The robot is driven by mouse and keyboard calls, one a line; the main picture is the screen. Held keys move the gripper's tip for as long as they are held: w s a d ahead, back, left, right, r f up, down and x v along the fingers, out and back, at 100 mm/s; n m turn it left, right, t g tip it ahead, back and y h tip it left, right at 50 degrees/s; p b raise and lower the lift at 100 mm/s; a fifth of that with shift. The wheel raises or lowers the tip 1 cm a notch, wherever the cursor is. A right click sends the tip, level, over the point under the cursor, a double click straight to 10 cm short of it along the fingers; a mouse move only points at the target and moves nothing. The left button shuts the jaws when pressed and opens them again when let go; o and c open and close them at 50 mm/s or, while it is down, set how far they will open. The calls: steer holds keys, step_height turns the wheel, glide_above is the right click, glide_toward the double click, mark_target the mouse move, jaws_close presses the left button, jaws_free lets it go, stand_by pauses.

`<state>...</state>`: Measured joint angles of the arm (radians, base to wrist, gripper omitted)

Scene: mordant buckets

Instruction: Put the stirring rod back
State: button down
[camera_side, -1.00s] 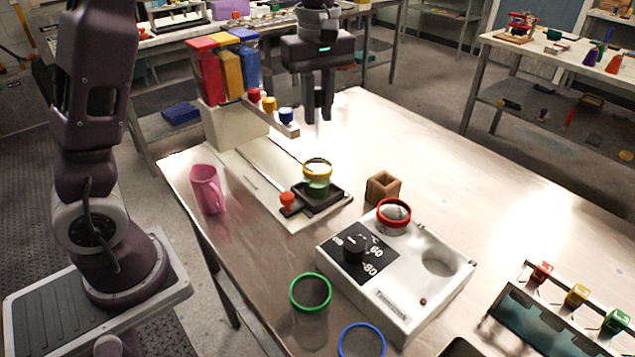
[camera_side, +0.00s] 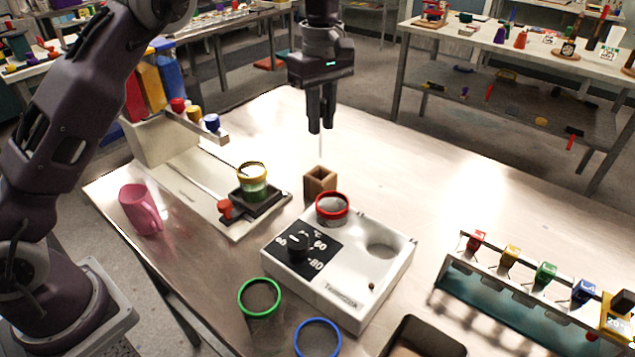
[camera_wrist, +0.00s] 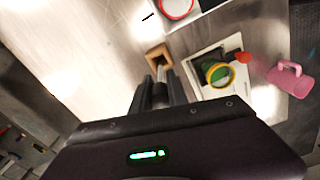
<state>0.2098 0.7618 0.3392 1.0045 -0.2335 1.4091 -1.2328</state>
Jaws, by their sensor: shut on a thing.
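My gripper (camera_side: 320,130) is shut on a thin, pale stirring rod (camera_side: 320,147), which hangs straight down below the fingers. A small brown wooden holder (camera_side: 314,187) with a square opening stands on the table. The rod appears above it in the side view, its lower end near the opening; I cannot tell whether the tip is inside. In the wrist view my gripper (camera_wrist: 160,88) points toward the wooden holder (camera_wrist: 151,60), and the rod is hard to make out between the fingers.
A yellow-rimmed beaker (camera_side: 252,169) with green liquid stands left of the holder. A white hotplate (camera_side: 345,300) with a red-rimmed vessel (camera_side: 332,205) is close in front. A pink mug (camera_side: 139,209) stands at left. The table behind and right of the holder is clear.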

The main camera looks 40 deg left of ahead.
mark_target(321, 156)
step_height(321, 156, down, 9)
steer(key=shift+r, duration=0.2)
steer(key=shift+f, duration=0.1)
steer(key=c, duration=1.3)
jaws_free()
